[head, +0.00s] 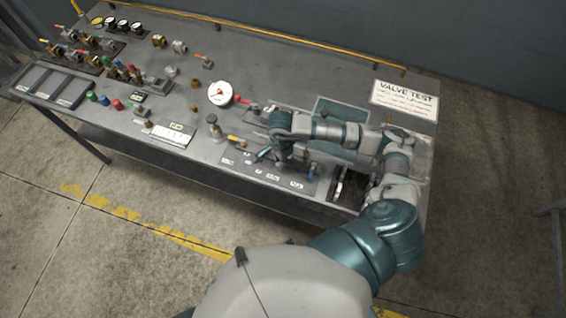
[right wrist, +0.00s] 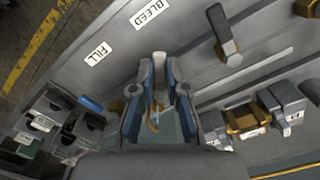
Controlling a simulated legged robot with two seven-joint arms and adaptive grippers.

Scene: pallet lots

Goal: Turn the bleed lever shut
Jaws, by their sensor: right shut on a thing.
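My right gripper (head: 270,153) reaches down over the front of the test bench, at the valve panel with small white labels. In the right wrist view its two fingers (right wrist: 159,78) are closed around a narrow pale piece, which I take to be the bleed lever (right wrist: 159,66). The white BLEED label (right wrist: 149,13) lies just beyond the fingertips, and the FILL label (right wrist: 98,53) is to its left. The fingers hide most of the lever, so its exact angle cannot be told. My left gripper is not in view.
A dark lever with a brown end (right wrist: 227,45) stands to the right of the fingers in the wrist view.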

